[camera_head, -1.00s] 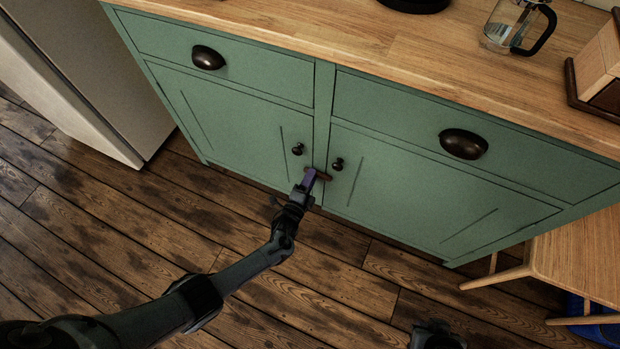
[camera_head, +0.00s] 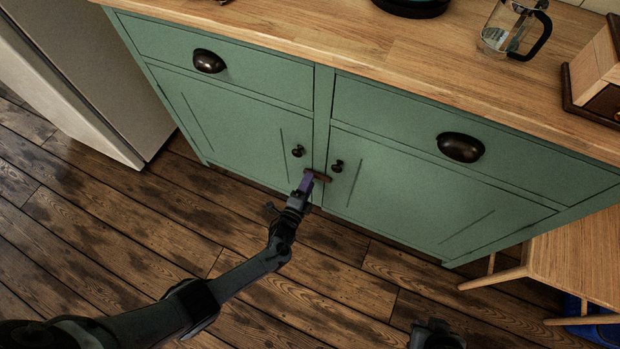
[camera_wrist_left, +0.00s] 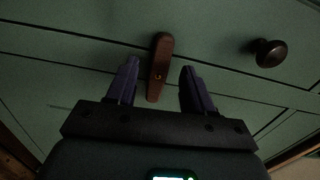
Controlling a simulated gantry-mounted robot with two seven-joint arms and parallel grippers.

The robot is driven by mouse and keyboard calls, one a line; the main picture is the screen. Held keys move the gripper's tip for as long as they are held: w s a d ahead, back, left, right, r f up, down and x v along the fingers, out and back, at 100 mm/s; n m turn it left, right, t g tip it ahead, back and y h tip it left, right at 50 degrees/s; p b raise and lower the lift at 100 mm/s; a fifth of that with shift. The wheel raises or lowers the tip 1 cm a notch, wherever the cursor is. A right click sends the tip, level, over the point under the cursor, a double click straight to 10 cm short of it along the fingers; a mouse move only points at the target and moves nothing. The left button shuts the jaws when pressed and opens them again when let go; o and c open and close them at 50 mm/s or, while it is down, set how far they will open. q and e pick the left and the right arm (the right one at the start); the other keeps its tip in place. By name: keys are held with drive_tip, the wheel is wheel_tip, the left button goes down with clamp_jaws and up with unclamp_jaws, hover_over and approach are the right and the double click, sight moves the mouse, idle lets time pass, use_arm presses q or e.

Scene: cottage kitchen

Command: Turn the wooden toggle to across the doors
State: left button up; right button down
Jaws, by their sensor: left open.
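The wooden toggle (camera_head: 319,176) is a short reddish-brown bar on the strip between the two green cupboard doors. It lies roughly level, across the line where the doors meet. In the left wrist view the toggle (camera_wrist_left: 160,62) shows with a small brass-coloured screw. My left gripper (camera_head: 307,180) is in front of the toggle's left end. In the left wrist view its two purple fingers (camera_wrist_left: 160,68) are open, one on each side of the toggle, with a gap visible on both sides. A dark part of my right arm (camera_head: 436,335) shows at the bottom edge; its fingers cannot be made out.
Dark round knobs sit left (camera_head: 298,150) and right (camera_head: 338,165) of the toggle, close to it. Cup-handled drawers are above. A wooden chair or stool (camera_head: 560,260) stands at the right. The wooden floor in front (camera_head: 330,270) is clear.

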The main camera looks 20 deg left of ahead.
use_arm(q)
drive_tip(key=s+p, duration=0.3)
drive_tip(key=s, duration=0.6)
drive_tip(key=shift+a, duration=0.1)
